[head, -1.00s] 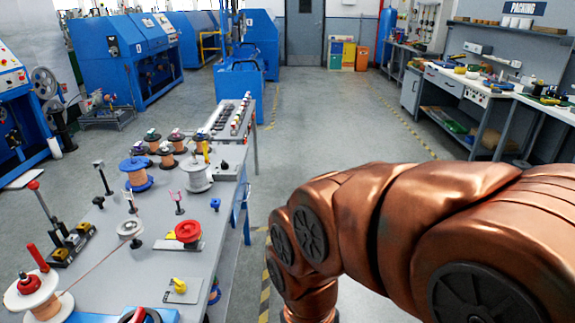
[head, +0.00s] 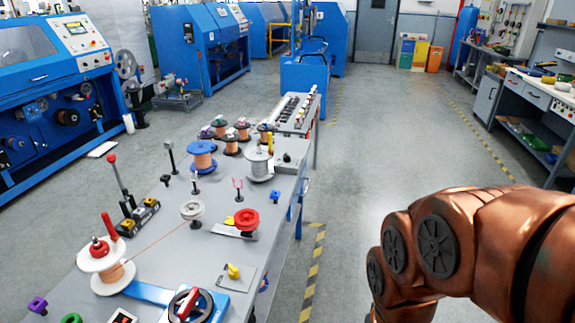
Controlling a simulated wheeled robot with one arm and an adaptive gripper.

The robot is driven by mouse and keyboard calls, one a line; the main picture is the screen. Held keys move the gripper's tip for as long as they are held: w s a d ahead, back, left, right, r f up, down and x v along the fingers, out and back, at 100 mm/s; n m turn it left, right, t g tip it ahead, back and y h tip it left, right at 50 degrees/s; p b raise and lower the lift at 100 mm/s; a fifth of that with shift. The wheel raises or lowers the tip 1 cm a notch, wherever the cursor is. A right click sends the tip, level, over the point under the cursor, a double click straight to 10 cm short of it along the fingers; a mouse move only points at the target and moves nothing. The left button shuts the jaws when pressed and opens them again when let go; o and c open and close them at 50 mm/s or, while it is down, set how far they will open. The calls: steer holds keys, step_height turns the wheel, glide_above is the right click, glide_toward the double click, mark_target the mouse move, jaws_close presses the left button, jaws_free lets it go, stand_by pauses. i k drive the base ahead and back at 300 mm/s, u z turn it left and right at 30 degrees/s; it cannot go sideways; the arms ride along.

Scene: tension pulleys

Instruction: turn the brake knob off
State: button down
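Several knobs and handles show on the long grey bench (head: 150,252), and I cannot tell for certain which is the brake knob. A round red knob (head: 246,218) with a yellow pointer sits on a flat metal plate. A yellow knob (head: 233,271) stands on a small pale plate nearer the front edge. A dark wheel with a red handle (head: 190,304) sits on a blue base at the bottom, partly cut off. My copper-coloured arm fills the lower right, to the right of the bench. My gripper is out of view below the frame.
A spool with a red handle (head: 103,267) stands at the bench's left, with a wire running to a small grey pulley (head: 192,210). A red-tipped lever (head: 118,173) rises behind. The floor right of the bench is clear, with a yellow-black stripe (head: 313,275).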

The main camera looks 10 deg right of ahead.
mark_target(286, 159)
steer(key=u, duration=0.05)
steer(key=k, duration=0.55)
steer(key=z, duration=0.75)
steer(key=i, duration=1.4)
steer(key=u, duration=0.35)
steer(key=i, duration=0.9)
steer(key=u, duration=1.25)
steer(key=i, duration=0.35)
steer(key=u, duration=0.35)
